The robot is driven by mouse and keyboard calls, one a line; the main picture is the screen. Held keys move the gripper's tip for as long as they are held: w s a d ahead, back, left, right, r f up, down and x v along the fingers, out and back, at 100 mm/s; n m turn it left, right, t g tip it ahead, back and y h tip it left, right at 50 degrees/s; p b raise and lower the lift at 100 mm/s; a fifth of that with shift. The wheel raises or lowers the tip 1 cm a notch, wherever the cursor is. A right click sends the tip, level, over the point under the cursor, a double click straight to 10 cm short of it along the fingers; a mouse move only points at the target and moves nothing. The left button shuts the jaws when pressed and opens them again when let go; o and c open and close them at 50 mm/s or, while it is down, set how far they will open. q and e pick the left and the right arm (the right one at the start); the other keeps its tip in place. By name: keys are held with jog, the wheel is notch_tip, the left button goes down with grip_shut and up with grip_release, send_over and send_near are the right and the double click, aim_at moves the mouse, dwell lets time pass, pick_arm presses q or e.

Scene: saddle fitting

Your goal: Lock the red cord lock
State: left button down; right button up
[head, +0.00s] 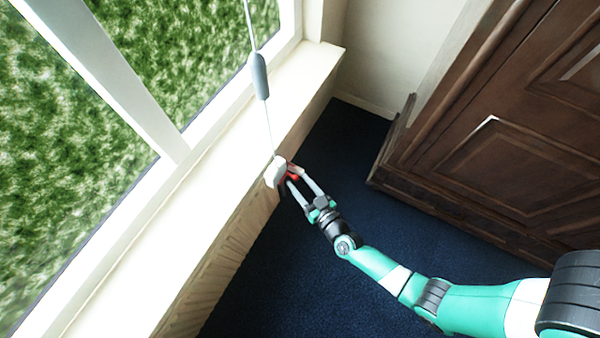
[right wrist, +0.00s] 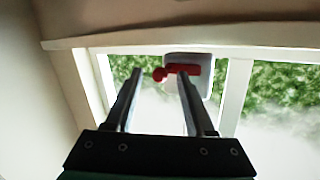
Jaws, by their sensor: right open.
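The red cord lock shows in the head view as a white housing (head: 274,172) with a red part (head: 293,178), at the sill's edge below the hanging cord. In the right wrist view its red lever (right wrist: 186,69) lies roughly sideways across the pale plate (right wrist: 203,84), with a round red knob at its left end. My right gripper (head: 297,181) is open, its fingers pointing at the lock. In the right wrist view the knob appears between the fingertips (right wrist: 159,74), and the right finger overlaps the lever. I cannot tell whether they touch. My left gripper is out of view.
A thin cord (head: 267,120) with a grey tassel-like weight (head: 259,76) hangs above the lock. The window and pale sill (head: 205,187) are on the left. A dark wooden cabinet (head: 490,150) stands at right. Blue carpet (head: 290,280) lies clear below.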

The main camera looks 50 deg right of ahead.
jog(key=p+v, duration=0.4)
jog(key=v, duration=0.7)
jog(key=shift+s, duration=0.1)
